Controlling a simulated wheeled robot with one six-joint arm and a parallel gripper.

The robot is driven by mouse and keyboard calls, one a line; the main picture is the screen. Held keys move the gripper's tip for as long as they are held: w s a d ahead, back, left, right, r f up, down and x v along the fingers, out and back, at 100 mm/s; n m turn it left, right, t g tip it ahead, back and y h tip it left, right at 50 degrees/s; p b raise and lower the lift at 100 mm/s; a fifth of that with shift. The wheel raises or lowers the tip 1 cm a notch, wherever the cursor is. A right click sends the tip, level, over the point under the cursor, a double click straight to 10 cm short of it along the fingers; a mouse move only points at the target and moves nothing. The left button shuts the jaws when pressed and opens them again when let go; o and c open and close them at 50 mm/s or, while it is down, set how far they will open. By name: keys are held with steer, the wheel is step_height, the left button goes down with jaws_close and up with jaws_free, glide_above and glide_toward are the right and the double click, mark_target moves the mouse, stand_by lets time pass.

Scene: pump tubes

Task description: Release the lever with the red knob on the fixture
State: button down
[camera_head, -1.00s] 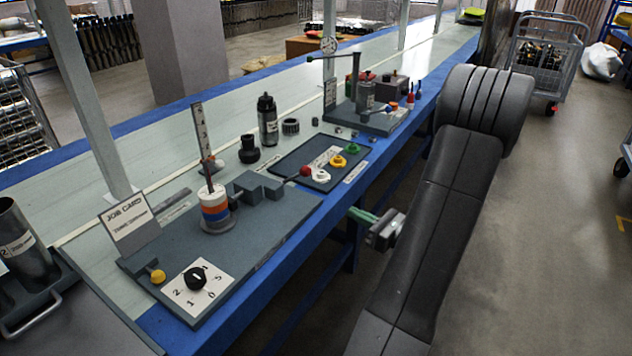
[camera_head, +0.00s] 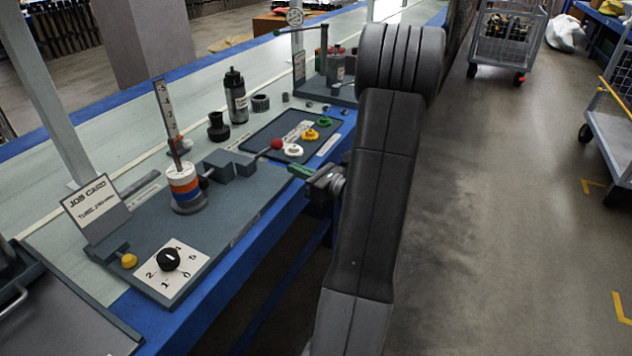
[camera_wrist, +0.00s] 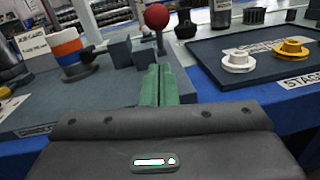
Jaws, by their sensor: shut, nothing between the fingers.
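The red knob (camera_head: 277,144) tops a thin lever on the grey fixture (camera_head: 232,205), near the fixture's right end beside its grey blocks (camera_head: 230,165). In the wrist view the red knob (camera_wrist: 156,16) stands just beyond the fingertips. A striped tube (camera_head: 184,186) in white, orange and blue stands upright on the fixture, left of the blocks. My gripper (camera_head: 298,171), with green fingers, is at the bench's front edge, right of the fixture and close to the knob but apart from it. In the wrist view the green fingers (camera_wrist: 160,82) are together and empty.
A dark tray (camera_head: 290,137) with white, yellow and green rings lies behind the gripper. A black dial (camera_head: 168,260) and a yellow knob (camera_head: 129,261) are at the fixture's near end. A black bottle (camera_head: 235,96) stands behind. Free floor lies to the right.

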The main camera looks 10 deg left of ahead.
steer(key=shift+w+a+r, duration=0.35)
steer(key=shift+a+r, duration=0.2)
steer(key=shift+r, duration=0.2)
steer(key=shift+w+a+r, duration=0.35)
steer(key=shift+a+r, duration=0.2)
steer(key=shift+r, duration=0.15)
steer(key=shift+r, duration=0.1)
